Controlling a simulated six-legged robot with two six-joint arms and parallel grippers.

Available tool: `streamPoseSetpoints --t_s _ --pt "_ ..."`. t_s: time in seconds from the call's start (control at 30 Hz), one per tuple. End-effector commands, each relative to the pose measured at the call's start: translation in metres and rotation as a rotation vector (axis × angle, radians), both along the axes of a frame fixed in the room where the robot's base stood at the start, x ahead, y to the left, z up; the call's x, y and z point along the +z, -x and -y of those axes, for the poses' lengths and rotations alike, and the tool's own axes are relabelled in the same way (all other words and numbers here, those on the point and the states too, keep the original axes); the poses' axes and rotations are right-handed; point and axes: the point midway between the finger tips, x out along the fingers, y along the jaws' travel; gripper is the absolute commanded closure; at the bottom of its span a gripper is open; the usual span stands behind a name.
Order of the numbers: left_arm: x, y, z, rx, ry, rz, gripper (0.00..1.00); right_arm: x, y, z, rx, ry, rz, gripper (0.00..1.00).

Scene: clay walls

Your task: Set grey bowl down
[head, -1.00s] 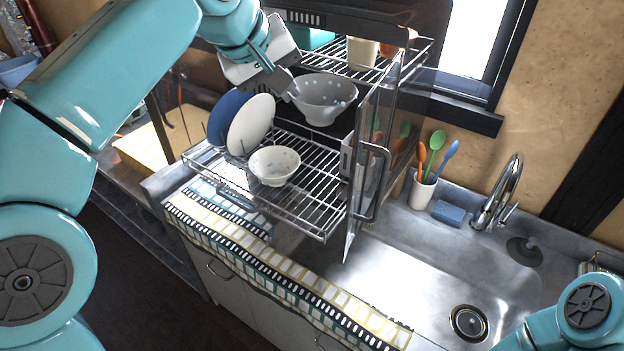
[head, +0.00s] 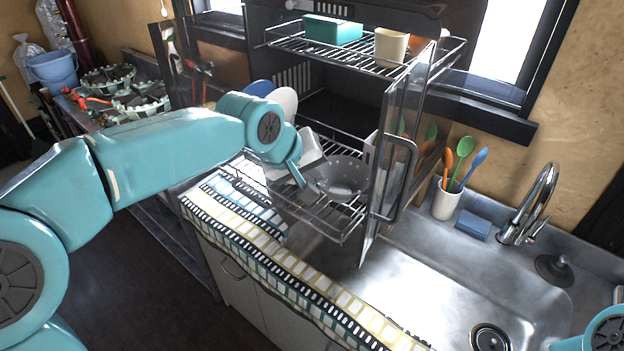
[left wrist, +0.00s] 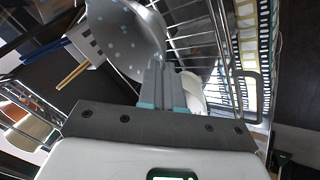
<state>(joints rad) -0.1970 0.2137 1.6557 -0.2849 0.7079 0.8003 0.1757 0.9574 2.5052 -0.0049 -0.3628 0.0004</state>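The grey bowl (head: 343,176) with pale spots is at the lower rack of the dish cabinet, on its right side, close to the glass door. It also shows in the left wrist view (left wrist: 125,38). My left gripper (head: 300,180) is at the bowl's left rim; in the left wrist view its fingers (left wrist: 163,88) are together on the rim. I cannot tell whether the bowl touches the wires. The white bowl is hidden behind my left arm in the head view; part of it shows beyond the fingers in the left wrist view (left wrist: 192,92). My right gripper is out of view.
White (head: 285,100) and blue (head: 258,88) plates stand at the rack's left. The open glass door (head: 392,170) with its handle stands just right of the bowl. The upper shelf holds a teal container (head: 332,30) and a cream cup (head: 391,45). The sink (head: 450,280) is empty.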

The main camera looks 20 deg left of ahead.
Motion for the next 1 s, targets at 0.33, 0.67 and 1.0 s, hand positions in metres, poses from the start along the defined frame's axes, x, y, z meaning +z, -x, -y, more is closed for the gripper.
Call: streamPoseSetpoints --t_s 0.33,0.67,1.0 --pt "-0.02 -0.001 0.0 0.001 0.001 0.0 1.0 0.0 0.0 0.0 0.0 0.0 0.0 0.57" --pt "-0.021 -0.001 0.0 0.0 0.0 -0.001 0.69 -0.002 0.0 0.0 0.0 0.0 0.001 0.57" --pt "-0.006 0.008 -0.003 0.001 0.0 0.004 0.69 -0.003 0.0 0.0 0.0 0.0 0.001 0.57"
